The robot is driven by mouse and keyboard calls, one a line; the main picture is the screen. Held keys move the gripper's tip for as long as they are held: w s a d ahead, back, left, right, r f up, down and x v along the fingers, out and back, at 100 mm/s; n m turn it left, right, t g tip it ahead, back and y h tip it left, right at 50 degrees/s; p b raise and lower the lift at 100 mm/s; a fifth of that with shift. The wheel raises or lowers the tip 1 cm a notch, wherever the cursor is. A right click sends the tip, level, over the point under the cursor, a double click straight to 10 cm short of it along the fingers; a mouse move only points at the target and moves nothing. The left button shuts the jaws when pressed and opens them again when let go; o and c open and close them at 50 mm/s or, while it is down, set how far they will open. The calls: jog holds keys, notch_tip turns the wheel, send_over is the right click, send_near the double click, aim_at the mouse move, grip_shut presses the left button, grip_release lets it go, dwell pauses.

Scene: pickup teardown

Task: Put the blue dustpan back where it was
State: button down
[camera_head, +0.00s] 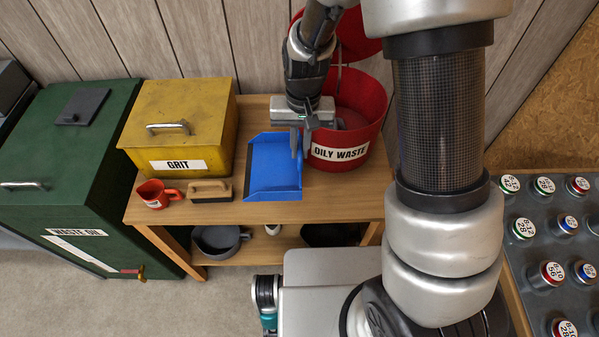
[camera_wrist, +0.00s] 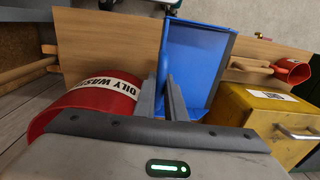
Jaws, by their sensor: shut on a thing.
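The blue dustpan (camera_head: 272,170) is at the wooden table's top, between the yellow grit box and the red oily waste bin. I cannot tell whether the dustpan rests flat on the table or is slightly raised.
The red oily waste bin (camera_head: 362,115) stands right of my gripper. The yellow grit box (camera_head: 180,125), a red mug (camera_head: 155,194) and a wooden-handled brush (camera_head: 210,190) are to the left. The green waste oil cabinet (camera_head: 65,150) stands further left. Bare tabletop (camera_head: 345,200) lies at the front right.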

notch_tip(320, 180, down, 11)
jog(key=shift+r+b, duration=0.1)
jog(key=shift+b, duration=0.2)
jog(key=c, duration=1.8)
grip_release()
jog(key=r, duration=1.2)
jog(key=shift+d+r+p, duration=0.1)
jog(key=shift+d+p, duration=0.15)
jog(key=shift+p, duration=0.1)
jog(key=s+d+r+t, duration=0.2)
jog(key=s+d+r, duration=0.2)
jog(key=r, duration=0.4)
jog(key=s+d+r+t, duration=0.1)
jog(key=s+d+r, duration=0.3)
jog(key=s+r, duration=0.2)
jog(key=s+d+r+t, duration=0.2)
jog(key=s+d+r, duration=0.2)
jog(key=r, duration=0.6)
jog(key=shift+s+d+r+t, duration=0.1)
jog(key=shift+s+r+t, duration=0.2)
jog(key=shift+s, duration=0.2)
